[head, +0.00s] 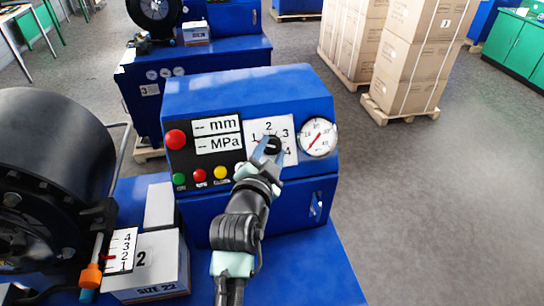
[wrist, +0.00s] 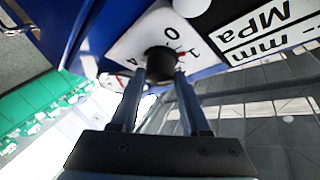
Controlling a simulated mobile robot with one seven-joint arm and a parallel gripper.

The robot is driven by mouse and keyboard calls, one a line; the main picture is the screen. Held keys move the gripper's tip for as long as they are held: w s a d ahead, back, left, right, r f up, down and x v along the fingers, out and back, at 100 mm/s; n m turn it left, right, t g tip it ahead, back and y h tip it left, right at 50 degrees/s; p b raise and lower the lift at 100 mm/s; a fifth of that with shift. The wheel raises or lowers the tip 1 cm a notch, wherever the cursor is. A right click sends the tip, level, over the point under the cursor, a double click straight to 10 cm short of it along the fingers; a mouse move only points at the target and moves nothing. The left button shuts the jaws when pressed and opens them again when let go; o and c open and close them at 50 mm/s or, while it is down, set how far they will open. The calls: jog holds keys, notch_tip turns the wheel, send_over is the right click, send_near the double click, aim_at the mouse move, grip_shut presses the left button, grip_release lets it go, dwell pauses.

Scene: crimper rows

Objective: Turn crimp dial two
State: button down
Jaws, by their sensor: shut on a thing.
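A red mark shows at the knob's right edge there, beside a numeral that looks like 1. A box marked 2 (head: 160,262) stands left of the machine.
Left of the dial are mm and MPa displays, a big red button (head: 175,139) and several small buttons. A round gauge (head: 318,137) is close on the right. A large black crimper head (head: 45,190) fills the left. Another blue machine (head: 200,55) stands behind.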

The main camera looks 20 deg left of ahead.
jog(key=shift+a+m+g+h+b, duration=0.1)
jog(key=shift+m+g+h+b, duration=0.25)
jog(key=shift+m+b, duration=0.8)
jog(key=shift+h, duration=0.25)
jog(key=shift+c, duration=1.9)
grip_release()
jog(key=b+v, duration=0.4)
jog(key=v, duration=0.9)
